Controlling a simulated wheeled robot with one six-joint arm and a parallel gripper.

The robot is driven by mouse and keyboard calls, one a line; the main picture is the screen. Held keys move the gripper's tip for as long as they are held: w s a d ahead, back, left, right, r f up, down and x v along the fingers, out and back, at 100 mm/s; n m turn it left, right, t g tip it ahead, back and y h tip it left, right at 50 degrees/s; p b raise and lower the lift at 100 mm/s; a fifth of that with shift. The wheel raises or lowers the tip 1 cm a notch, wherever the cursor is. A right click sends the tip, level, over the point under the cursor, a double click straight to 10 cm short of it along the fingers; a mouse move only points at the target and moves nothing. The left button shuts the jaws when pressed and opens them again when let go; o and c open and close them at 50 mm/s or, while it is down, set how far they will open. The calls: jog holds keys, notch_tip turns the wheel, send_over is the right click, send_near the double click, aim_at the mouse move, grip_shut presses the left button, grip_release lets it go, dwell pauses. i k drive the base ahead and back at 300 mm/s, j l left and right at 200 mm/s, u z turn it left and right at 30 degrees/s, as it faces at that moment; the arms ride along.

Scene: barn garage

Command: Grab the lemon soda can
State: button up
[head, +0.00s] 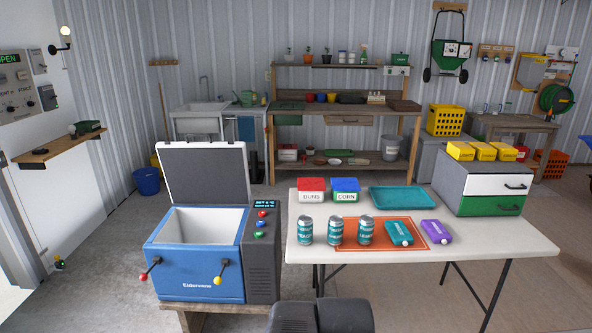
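Three teal and silver cans stand upright in a row on the white folding table: a left can (305,230), a middle can (335,231) and a right can (365,231). Their labels are too small to read, so I cannot tell which one is lemon soda. The middle and right cans stand at an orange mat (429,234); the left can is on the bare tabletop. My gripper is not in view; only a dark part of my own body shows at the bottom edge.
On the white table (500,243) are a red-lidded box (311,190), a blue-lidded box (345,190), a teal tray (403,197), teal (398,233) and purple (436,231) packs and a drawer unit (482,187). A blue cooler (200,255) stands open at left.

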aim_at(364, 236)
jog(key=i+l+u, duration=0.1)
jog(key=i+l, duration=0.3)
jog(key=i+l+u, duration=0.15)
jog(key=i+l, duration=0.2)
jog(key=i+l+u, duration=0.1)
jog(key=i+l, duration=0.2)
jog(key=l, duration=0.25)
jog(key=i+l+u, duration=0.15)
jog(key=i+l, duration=0.2)
jog(key=l, duration=0.15)
